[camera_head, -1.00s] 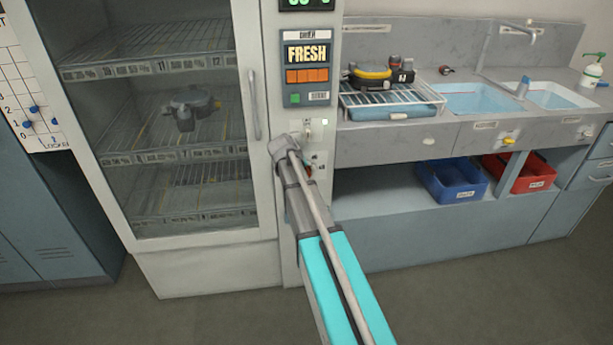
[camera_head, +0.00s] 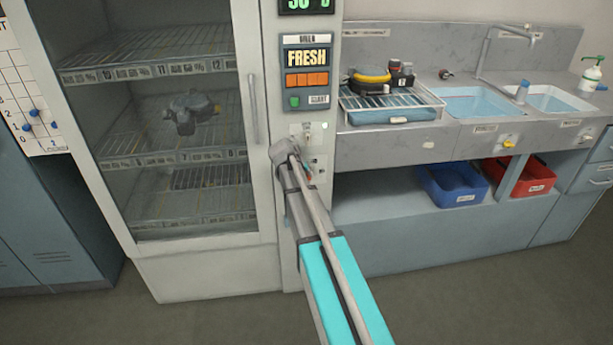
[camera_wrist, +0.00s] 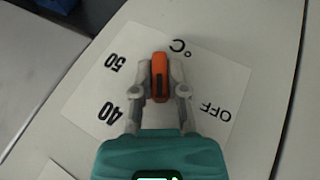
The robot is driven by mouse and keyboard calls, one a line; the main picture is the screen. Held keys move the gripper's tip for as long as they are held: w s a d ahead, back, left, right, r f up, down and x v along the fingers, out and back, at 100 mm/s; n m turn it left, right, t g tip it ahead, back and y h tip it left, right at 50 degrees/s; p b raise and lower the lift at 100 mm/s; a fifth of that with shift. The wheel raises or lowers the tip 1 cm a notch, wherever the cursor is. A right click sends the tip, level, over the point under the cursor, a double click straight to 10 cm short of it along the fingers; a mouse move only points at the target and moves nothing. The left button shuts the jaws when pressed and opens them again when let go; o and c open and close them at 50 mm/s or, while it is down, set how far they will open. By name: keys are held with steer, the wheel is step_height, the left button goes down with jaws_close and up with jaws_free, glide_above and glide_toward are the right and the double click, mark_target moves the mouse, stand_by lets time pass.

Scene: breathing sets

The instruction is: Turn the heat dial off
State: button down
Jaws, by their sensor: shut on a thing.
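The heat dial (camera_wrist: 160,78) is an orange bar knob on a white label plate (camera_wrist: 88,88) marked 50, 40, °C and OFF in the wrist view. My gripper (camera_wrist: 161,82) has one grey finger on each side of the knob and is shut on it. The knob's bar lies in line with the fingers; its dark end is towards my palm. The OFF mark is to the right of the knob, with 40 and 50 to the left. In the head view my arm reaches the control column (camera_head: 327,100) and mostly hides the dial and my fingers.
A glass-door drying cabinet (camera_head: 160,272) stands left of the column, with a grey part on a shelf. A FRESH panel (camera_head: 307,72) and a green-digit display (camera_head: 307,4) are above. A sink counter (camera_head: 380,150) stands right, with blue (camera_head: 453,185) and red (camera_head: 520,175) bins below.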

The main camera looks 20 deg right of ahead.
steer(key=shift+f+b, duration=0.15)
steer(key=shift+b, duration=0.2)
steer(key=h+b, duration=0.3)
steer(key=shift+a+f+n+g, duration=0.15)
steer(key=shift+f+n+g, duration=0.15)
steer(key=shift+n, duration=0.1)
steer(key=h+b, duration=0.3)
steer(key=b, duration=0.1)
steer(key=shift+n, duration=0.4)
steer(key=n+h+b, duration=0.1)
steer(key=h+b, duration=0.3)
steer(key=b, duration=0.2)
steer(key=shift+g, duration=0.3)
steer(key=shift+r+n+h+b, duration=0.15)
steer(key=shift+n+h+b, duration=0.15)
steer(key=shift+h+b, duration=0.45)
steer(key=c, duration=0.7)
jaws_free()
steer(key=shift+r, duration=0.1)
steer(key=shift+o, duration=0.2)
